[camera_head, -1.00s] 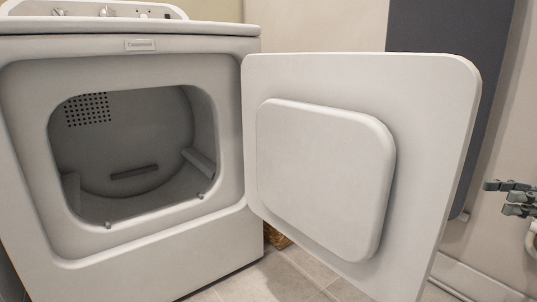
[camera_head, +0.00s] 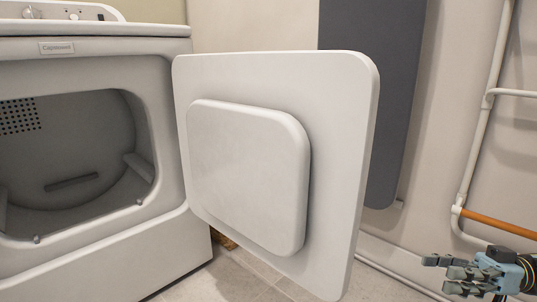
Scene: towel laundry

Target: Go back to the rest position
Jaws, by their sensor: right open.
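My right gripper (camera_head: 455,274) is at the lower right, with its dark fingers pointing left. It is open and empty, and apart from the dryer door. The white dryer (camera_head: 95,262) stands at the left with its door (camera_head: 345,130) swung wide open to the right. The drum (camera_head: 75,150) is visible through the opening, and the part of it in view looks empty. My left gripper is not in view.
A dark grey panel (camera_head: 365,90) is on the wall behind the door. White pipes (camera_head: 475,140) and an orange pipe (camera_head: 500,224) run along the wall at the right. Tiled floor (camera_head: 235,280) shows below the door. A brown wicker item (camera_head: 224,240) is partly hidden behind the door.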

